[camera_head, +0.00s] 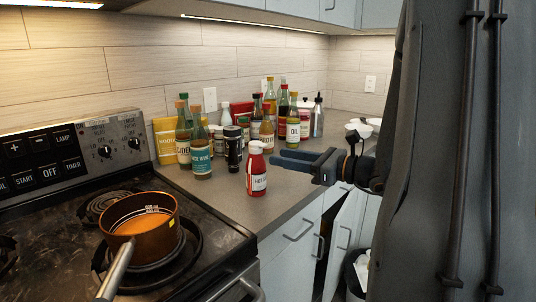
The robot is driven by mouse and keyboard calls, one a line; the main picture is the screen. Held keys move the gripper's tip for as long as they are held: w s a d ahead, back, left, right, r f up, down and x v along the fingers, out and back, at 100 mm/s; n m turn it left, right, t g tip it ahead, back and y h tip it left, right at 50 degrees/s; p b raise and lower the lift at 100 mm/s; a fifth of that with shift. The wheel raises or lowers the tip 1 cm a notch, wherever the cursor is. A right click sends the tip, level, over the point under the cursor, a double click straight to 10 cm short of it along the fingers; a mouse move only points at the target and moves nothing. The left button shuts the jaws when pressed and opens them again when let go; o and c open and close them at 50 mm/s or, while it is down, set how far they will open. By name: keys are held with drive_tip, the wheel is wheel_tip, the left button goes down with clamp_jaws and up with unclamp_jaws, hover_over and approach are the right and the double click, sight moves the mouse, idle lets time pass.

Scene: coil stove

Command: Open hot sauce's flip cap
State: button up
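The hot sauce bottle (257,185) is red with a pale label and a white cap. It stands upright on the grey counter near its front edge, just right of the stove. I cannot make out whether its flip cap is open or closed at this size. My gripper (276,157) comes in from the right with its blue fingers pointing left. The fingers look parted and empty, with their tips just right of the bottle near its upper part. A small gap seems to separate them from the bottle.
A copper pot (140,235) with orange contents sits on the stove (60,245) at left. A cabinet door below is ajar.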

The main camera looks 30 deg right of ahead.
sight(266, 145)
drive_tip(key=w+a+m+t+p, duration=0.1)
drive_tip(key=w, duration=0.6)
drive_tip(key=shift+a+r+h, duration=0.2)
drive_tip(key=shift+r+h, duration=0.2)
drive_tip(key=shift+r, duration=0.05)
drive_tip(key=shift+w, duration=0.1)
clamp_jaws()
